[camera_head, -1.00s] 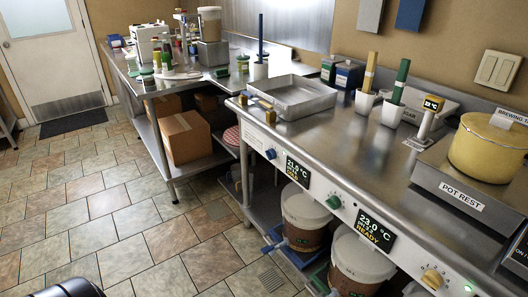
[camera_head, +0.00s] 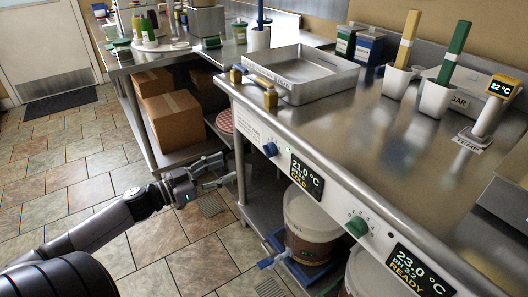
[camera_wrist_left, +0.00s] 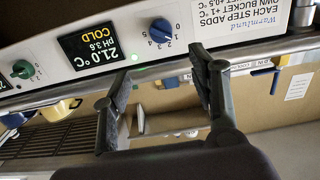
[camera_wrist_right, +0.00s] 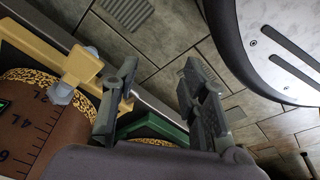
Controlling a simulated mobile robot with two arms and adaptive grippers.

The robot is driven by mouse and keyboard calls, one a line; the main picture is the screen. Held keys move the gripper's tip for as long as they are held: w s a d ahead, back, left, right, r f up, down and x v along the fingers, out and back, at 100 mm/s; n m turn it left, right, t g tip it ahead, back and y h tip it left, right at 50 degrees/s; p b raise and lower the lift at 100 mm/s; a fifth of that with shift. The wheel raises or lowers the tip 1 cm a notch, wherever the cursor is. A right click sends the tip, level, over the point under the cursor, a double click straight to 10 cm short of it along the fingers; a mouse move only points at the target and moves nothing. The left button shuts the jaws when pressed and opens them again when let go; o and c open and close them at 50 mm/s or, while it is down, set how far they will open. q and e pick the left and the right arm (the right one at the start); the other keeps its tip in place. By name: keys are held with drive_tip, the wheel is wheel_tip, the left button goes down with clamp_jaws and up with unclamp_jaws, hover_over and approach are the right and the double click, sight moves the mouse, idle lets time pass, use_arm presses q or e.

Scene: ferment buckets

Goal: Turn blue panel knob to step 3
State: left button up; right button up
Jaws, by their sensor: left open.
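The blue panel knob (camera_head: 270,149) is on the sloped white front panel, left of a display (camera_head: 306,176) that reads 21.0 °C and COLD. In the left wrist view the blue knob (camera_wrist_left: 161,31) shows upside down with numbers around it; I cannot tell which step it points to. My left gripper (camera_head: 226,170) is open and empty, in front of the panel and left of the knob, apart from it. In the left wrist view its fingers (camera_wrist_left: 158,76) stand apart below the knob. My right gripper (camera_wrist_right: 159,70) is open and empty, seen only in the right wrist view.
A green knob (camera_head: 357,227) and a 23.0 °C READY display (camera_head: 421,270) are farther right on the panel. A bucket (camera_head: 311,228) with a blue tap stands below. A metal tray (camera_head: 303,75) and small brass-coloured pieces (camera_head: 270,98) sit on the counter above. Floor at left is free.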

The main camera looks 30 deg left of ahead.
sight(265, 151)
use_arm(q)
drive_tip(key=b+x, duration=0.1)
drive_tip(key=x, duration=1.1)
drive_tip(key=shift+w+a+f+b, duration=0.1)
drive_tip(key=shift+w+b, duration=0.25)
drive_tip(key=shift+x, duration=0.85)
use_arm(e)
drive_tip(key=w+r, duration=0.3)
drive_tip(key=r, duration=0.3)
drive_tip(key=shift+a, duration=0.25)
drive_tip(key=shift+w+r, duration=0.1)
use_arm(q)
drive_tip(key=c, duration=1.1)
